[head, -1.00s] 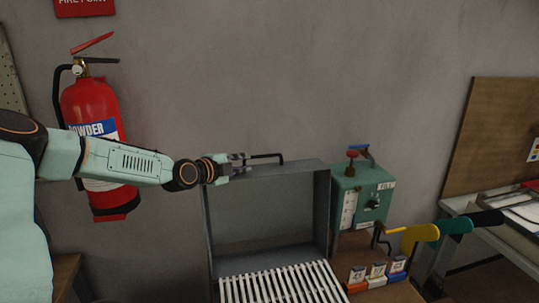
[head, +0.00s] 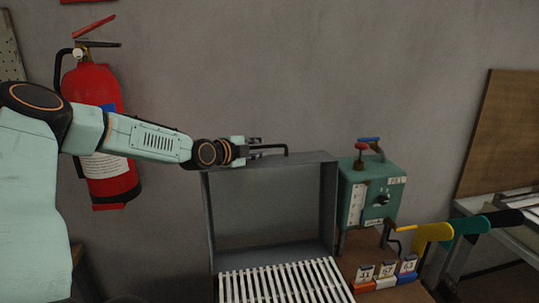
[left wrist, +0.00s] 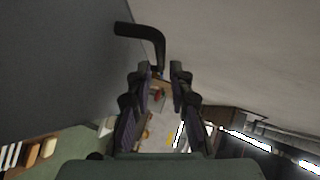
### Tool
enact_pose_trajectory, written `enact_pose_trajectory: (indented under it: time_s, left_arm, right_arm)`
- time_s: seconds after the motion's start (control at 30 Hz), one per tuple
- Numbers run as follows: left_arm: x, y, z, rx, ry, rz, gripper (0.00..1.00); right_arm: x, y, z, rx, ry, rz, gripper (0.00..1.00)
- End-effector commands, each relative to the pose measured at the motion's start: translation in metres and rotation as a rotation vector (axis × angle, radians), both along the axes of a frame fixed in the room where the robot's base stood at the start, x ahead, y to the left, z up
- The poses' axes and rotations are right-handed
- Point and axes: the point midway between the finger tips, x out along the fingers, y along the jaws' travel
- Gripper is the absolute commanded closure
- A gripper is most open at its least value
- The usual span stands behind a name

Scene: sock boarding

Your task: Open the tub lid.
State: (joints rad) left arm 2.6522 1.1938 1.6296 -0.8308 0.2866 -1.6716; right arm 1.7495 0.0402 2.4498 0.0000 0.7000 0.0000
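The tub lid (head: 270,205) is a grey metal panel with a raised rim. It stands raised, close to upright, behind the white slatted rack (head: 280,283) in the head view. Its black bent handle (head: 274,149) is at the top edge, and it also shows in the left wrist view (left wrist: 140,31). My left gripper (head: 257,148) is at the handle's left part. In the left wrist view its fingers (left wrist: 161,75) are apart, with the handle's end between or just beyond the tips. No firm grip shows. My right gripper is out of view.
A red fire extinguisher (head: 97,135) hangs on the wall behind my left arm. Right of the lid are a teal control box (head: 383,188), small numbered blocks (head: 387,272) and yellow, green and black levers (head: 434,232). The wall above the lid is clear.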

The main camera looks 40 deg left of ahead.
Motion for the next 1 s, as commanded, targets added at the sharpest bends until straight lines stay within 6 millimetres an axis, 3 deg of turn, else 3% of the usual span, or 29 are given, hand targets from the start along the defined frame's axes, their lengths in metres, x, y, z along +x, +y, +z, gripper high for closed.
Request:
enact_pose_trajectory:
  time_s: [0.27, 0.5, 0.93, 1.0]
  left_arm:
    - [0.026, 0.0, -0.009, 0.013, 0.004, -0.006, 0.8]
    - [0.045, 0.003, -0.011, 0.009, 0.003, -0.001, 0.8]
    - [0.051, 0.002, -0.011, 0.001, 0.0, -0.001, 0.8]
    - [0.051, 0.002, -0.011, 0.001, 0.0, -0.001, 0.85]
  right_arm:
    - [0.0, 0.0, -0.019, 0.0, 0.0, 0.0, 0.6]
    - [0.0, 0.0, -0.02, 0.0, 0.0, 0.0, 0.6]
    - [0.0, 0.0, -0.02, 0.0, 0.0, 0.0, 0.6]
    - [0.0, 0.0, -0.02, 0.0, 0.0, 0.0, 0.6]
